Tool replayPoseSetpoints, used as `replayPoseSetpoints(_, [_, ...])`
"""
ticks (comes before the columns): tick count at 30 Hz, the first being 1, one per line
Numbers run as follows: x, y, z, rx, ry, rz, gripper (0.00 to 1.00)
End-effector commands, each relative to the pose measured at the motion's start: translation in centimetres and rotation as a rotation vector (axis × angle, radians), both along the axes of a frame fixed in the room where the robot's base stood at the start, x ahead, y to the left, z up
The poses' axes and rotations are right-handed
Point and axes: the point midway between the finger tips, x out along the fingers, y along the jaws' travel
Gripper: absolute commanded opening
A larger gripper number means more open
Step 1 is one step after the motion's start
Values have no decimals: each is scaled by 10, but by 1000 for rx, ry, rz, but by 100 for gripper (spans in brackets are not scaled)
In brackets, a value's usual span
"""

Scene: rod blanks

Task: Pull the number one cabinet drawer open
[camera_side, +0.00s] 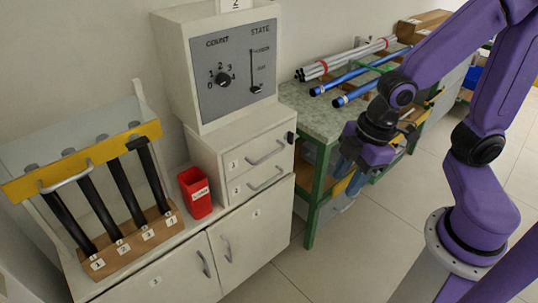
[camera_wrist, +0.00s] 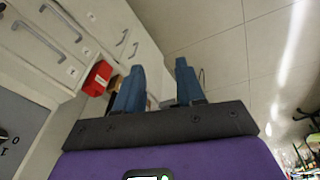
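The number one drawer (camera_side: 245,153) is the upper of two white drawers in the cabinet, below the grey COUNT/STATE panel. Its front looks flush and shut, with a grey bar handle (camera_side: 266,154). The number two drawer (camera_side: 250,185) sits under it, also shut. In the wrist view the two drawer handles show at upper left; the one nearer the panel (camera_wrist: 38,41) appears to be drawer one's. My gripper (camera_side: 348,178) hangs to the right of the drawers, apart from them, fingers pointing down. In the wrist view its blue fingers (camera_wrist: 160,80) are apart with nothing between them.
A green-framed table (camera_side: 318,120) with rods stands close behind my gripper. A red box (camera_side: 196,193) sits on the cabinet ledge, left of the drawers. A rack (camera_side: 120,250) holds several black rods at left. Doors with handles lie below; floor in front is clear.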

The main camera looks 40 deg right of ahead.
Motion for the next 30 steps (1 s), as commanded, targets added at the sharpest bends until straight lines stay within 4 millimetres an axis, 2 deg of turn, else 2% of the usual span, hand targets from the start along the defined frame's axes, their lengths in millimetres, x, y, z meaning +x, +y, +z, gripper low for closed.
replayPoseSetpoints(1, [20, 5, -11, 12, -33, 28, 38])
replayPoseSetpoints(7, [91, 21, -46, 77, -204, 173, 38])
replayPoseSetpoints(15, [172, 13, -99, 134, -452, 364, 38])
replayPoseSetpoints(21, [212, -11, -138, 155, -652, 478, 38])
replayPoseSetpoints(24, [225, -27, -156, 158, -760, 521, 38])
replayPoseSetpoints(30, [234, -67, -188, 134, -987, 563, 38])
